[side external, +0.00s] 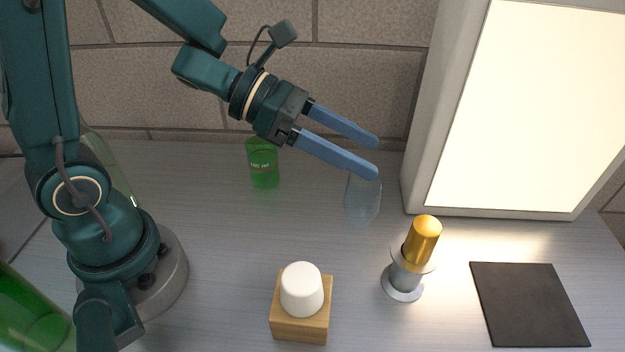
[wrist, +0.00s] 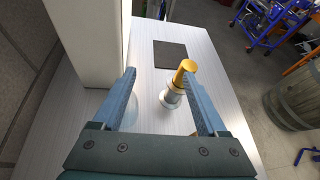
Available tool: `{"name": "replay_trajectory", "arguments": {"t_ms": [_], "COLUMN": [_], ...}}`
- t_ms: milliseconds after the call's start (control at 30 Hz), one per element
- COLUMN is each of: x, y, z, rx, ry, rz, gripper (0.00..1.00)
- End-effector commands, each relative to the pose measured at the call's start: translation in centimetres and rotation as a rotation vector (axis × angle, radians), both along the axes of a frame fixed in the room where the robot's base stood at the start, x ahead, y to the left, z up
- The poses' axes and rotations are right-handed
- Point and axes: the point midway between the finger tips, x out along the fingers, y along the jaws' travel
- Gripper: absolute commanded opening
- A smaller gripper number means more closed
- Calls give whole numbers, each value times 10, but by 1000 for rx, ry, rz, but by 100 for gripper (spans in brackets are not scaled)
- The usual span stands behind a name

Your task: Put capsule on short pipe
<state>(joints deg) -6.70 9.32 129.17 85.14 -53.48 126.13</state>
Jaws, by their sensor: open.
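The gold capsule (side external: 425,238) sits on top of the short grey pipe (side external: 403,281), which stands on a round foot on the bench. Both lean slightly to the right in the side view. In the wrist view the capsule (wrist: 184,71) and pipe (wrist: 172,97) show ahead, between the fingers and nearer the right one. Whether the capsule is fully seated I cannot tell. My gripper (side external: 377,158) is open and empty, above and to the left of the capsule, touching nothing. Its two blue fingers also show in the wrist view (wrist: 159,75).
A white cap (side external: 302,288) stands on a wooden block left of the pipe. A clear glass (side external: 362,199) is below my fingertips, and a green glass (side external: 263,164) is behind. A bright light panel (side external: 530,110) stands at back right. A dark mat (side external: 528,304) lies right.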

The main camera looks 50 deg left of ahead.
Motion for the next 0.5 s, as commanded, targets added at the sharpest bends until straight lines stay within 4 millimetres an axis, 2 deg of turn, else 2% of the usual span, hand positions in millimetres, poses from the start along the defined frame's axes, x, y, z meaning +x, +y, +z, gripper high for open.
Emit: {"name": "replay_trajectory", "arguments": {"t_ms": [100,233,367,500], "x": [32,44,27,-17], "y": [32,80,122,145], "z": [21,42,49,39], "rx": [-150,-479,-918,-1462], "ry": [137,328,530,773], "rz": [409,901,1336,1727], "gripper": [75,75,75,75]}}
